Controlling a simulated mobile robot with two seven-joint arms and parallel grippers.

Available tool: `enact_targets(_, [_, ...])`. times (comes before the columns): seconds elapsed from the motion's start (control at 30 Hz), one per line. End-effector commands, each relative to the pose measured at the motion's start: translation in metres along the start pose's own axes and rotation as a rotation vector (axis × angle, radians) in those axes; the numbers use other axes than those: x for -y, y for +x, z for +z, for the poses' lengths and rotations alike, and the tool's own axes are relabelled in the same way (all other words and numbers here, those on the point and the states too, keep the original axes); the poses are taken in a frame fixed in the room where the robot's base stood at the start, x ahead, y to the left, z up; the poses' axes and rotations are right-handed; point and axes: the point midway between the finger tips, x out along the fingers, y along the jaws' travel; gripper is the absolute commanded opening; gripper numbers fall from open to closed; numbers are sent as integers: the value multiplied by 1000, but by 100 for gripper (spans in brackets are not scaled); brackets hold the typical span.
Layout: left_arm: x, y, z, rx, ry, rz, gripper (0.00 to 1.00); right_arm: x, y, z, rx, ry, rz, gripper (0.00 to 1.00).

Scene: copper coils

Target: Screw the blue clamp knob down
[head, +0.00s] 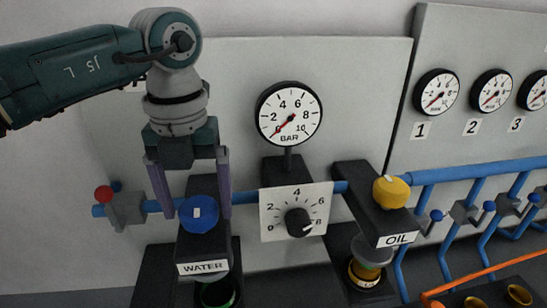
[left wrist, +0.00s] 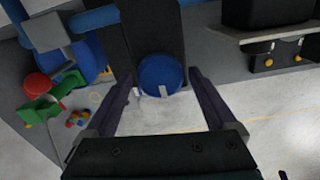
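The blue clamp knob (head: 199,214) sits on top of the black WATER clamp block (head: 198,247). A small white mark shows on the knob. It also appears in the left wrist view (left wrist: 158,72), with the white mark at its near edge. My left gripper (head: 196,206) points down from above with its two dark purple fingers spread, one on each side of the knob. In the left wrist view the open fingers (left wrist: 162,80) flank the knob, with a gap visible on both sides. Part of a green-ringed coil (head: 218,293) shows below the WATER block. My right gripper is not in view.
The OIL clamp (head: 395,238) with its yellow knob (head: 391,191) stands to the right. Between the clamps are a black dial (head: 299,222) and a BAR gauge (head: 289,113). A blue pipe (head: 247,197) with a red-knobbed valve (head: 104,194) runs behind the gripper.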

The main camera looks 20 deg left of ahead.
Motion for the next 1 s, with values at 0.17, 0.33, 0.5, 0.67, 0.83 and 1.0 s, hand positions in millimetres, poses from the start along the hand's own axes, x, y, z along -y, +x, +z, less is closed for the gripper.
enact_targets(0.17, [0,0,0,0,0,0,68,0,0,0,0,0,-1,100])
enact_targets(0.33, [0,-1,0,0,-1,0,49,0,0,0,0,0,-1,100])
enact_targets(0.5, [0,-1,0,0,-1,0,30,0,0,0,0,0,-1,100])
enact_targets(0.67, [0,-1,0,0,-1,0,16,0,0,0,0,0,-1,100])
enact_targets(0.83, [0,0,0,0,12,0,16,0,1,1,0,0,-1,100])
enact_targets(1.0, [0,0,1,2,67,0,16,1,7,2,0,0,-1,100])
